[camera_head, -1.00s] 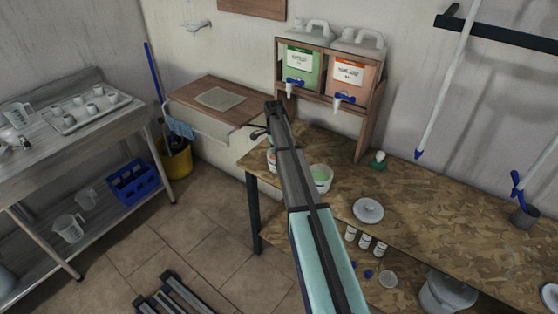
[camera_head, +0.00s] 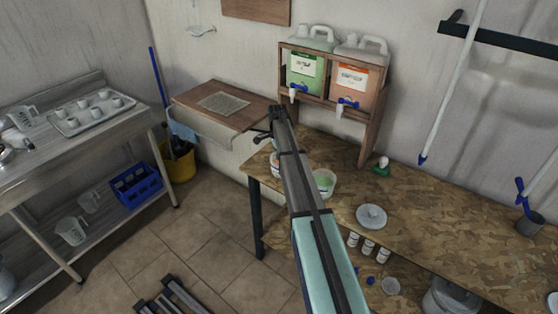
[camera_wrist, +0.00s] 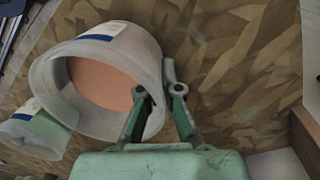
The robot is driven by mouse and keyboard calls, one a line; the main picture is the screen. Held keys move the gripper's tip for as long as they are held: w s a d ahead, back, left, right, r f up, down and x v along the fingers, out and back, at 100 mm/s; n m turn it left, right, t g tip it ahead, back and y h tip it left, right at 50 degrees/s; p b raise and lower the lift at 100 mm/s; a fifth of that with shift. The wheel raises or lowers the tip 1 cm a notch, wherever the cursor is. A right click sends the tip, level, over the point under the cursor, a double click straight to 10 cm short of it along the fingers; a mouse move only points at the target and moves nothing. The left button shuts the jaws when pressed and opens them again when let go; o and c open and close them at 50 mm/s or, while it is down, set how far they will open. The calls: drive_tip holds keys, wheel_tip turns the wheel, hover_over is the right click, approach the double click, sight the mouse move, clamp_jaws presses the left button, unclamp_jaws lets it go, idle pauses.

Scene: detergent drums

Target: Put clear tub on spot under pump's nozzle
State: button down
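A clear, cloudy-walled tub (camera_wrist: 112,42) with orange contents and a blue-and-white label fills the upper left of the wrist view. In the head view it is mostly hidden behind my arm. My gripper (camera_wrist: 162,88) straddles its rim, one finger inside and one outside, and looks closed on the wall. A second clear tub (camera_wrist: 35,135) with green contents stands beside it; it also shows in the head view (camera_head: 325,183). Two drums, one with a green label (camera_head: 305,70) and one with an orange label (camera_head: 352,80), have blue taps. I cannot make out a separate pump or a marked spot.
The drums stand in a wooden rack (camera_head: 368,135) at the back of the chipboard table (camera_head: 440,215).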

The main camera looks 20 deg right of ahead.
wheel_tip(320, 180, up, 19)
drive_tip(key=b, duration=0.5)
drive_tip(key=shift+r, duration=0.2)
idle(0.7)
